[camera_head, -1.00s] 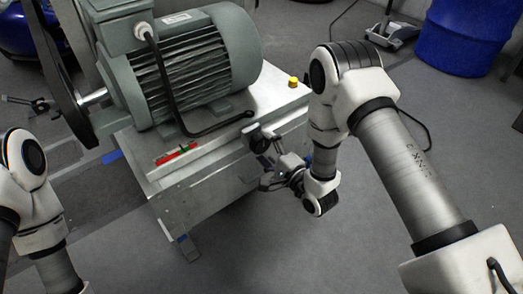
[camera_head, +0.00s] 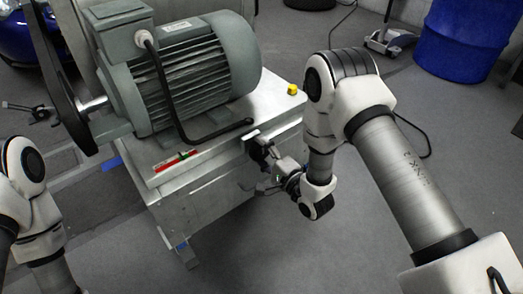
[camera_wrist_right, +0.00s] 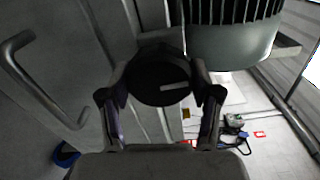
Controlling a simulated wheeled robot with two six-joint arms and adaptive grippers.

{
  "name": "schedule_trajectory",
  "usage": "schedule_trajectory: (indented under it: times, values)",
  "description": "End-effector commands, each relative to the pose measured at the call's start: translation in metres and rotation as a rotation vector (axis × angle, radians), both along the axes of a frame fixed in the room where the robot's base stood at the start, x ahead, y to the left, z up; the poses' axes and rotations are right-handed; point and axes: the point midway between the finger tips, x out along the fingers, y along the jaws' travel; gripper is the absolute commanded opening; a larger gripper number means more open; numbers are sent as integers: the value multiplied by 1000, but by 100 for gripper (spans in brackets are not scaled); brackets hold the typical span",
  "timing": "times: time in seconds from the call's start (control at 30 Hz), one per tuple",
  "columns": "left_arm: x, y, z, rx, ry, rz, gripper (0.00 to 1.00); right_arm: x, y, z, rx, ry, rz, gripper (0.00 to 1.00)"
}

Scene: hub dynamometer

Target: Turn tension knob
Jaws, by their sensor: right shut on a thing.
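The tension knob (camera_wrist_right: 160,78) is a round black knob with a white line on its face, seen in the right wrist view. In the head view the knob (camera_head: 258,150) is a dark shape on the front side of the metal bench, partly hidden by my gripper. My right gripper (camera_wrist_right: 159,92) has one finger on each side of the knob and is shut on it. It also shows in the head view (camera_head: 272,161), at the bench front. The white line lies nearly level in the wrist view. My left arm is at the left edge; its gripper is out of view.
A grey electric motor (camera_head: 180,70) with a black bent rod stands on the bench (camera_head: 205,172). A yellow button (camera_head: 292,89) sits at the bench's right corner. A red and green strip (camera_head: 175,161) lies near its front edge. A blue drum (camera_head: 462,38) stands behind right.

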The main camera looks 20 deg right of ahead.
Motion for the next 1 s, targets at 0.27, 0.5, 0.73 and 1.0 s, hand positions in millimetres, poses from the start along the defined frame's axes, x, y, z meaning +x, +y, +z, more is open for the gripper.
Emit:
schedule_trajectory:
  times: [0.27, 0.5, 0.73, 1.0]
  values:
    - [-1, 0, 19, 0, 2, -4, 37, 0, 0, 3, -154, -54, 0, 28]
    - [-1, -1, 39, 0, 3, -5, 37, -1, 0, 4, -359, -128, 1, 28]
    - [-1, -1, 57, 0, 3, -5, 37, 0, 0, 4, -565, -203, 1, 28]
    - [-1, -1, 77, 0, 3, -5, 37, -1, 0, 3, -806, -289, 2, 28]
